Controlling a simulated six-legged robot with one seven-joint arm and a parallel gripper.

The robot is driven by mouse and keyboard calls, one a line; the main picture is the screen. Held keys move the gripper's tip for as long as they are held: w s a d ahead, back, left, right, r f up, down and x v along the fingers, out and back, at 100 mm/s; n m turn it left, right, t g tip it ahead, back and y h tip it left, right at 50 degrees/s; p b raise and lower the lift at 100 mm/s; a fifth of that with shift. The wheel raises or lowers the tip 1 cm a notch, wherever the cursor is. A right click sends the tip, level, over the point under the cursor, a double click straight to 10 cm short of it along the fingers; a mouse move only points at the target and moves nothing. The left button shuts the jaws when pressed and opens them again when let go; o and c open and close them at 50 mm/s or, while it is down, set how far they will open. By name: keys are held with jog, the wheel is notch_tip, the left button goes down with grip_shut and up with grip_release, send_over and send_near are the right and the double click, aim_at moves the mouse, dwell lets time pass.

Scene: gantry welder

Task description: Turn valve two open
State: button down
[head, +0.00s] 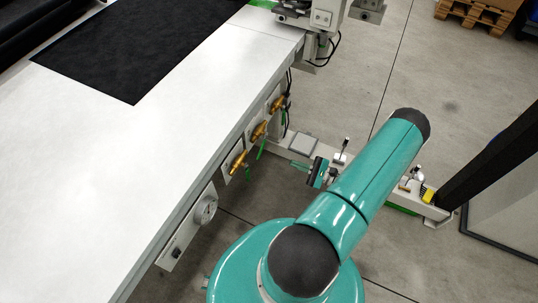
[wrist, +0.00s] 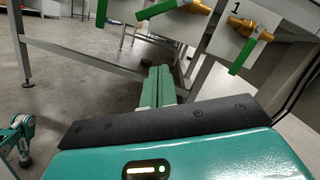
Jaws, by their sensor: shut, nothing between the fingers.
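Three brass valves with green handles sit in a row on the table's side: a near one (head: 237,160), a middle one (head: 258,130) and a far one (head: 277,104). In the wrist view the right valve (wrist: 240,24) is on a plate marked 1, its green handle slanting down to the left. Left of it another brass valve (wrist: 197,6), cut by the top edge, has its handle (wrist: 155,9) lying nearly sideways. No number 2 is readable. My gripper (head: 297,165) is shut and empty, apart from the valves. Its green fingers (wrist: 158,72) point below the valves.
The white tabletop (head: 90,150) overhangs the valves. Table legs (wrist: 22,45) and a beam (wrist: 85,58) stand beyond the fingers. A low rail with small parts (head: 303,145) lies past my arm.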

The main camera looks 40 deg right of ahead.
aim_at(260, 154)
jog(key=w+a+r+n, duration=0.1)
jog(key=w+a+r, duration=0.3)
jog(key=w+a, duration=0.2)
jog(key=shift+w+a+r, duration=0.35)
jog(key=shift+w+r, duration=0.05)
jog(key=shift+w, duration=0.55)
jog(key=shift+s+a+r+m+t, duration=0.15)
jog(key=shift+a+m+t, duration=0.25)
jog(key=shift+m, duration=0.4)
jog(key=shift+s+a+r+m+t+h, duration=0.1)
jog(key=shift+a+r+m+t+h, duration=0.25)
jog(key=shift+m, duration=0.65)
jog(key=shift+s+a+r+m+t+h, duration=0.15)
jog(key=shift+a+r+m+h, duration=0.2)
jog(key=shift+m, duration=0.65)
jog(key=shift+a+r, duration=0.15)
jog(key=shift+r, duration=0.35)
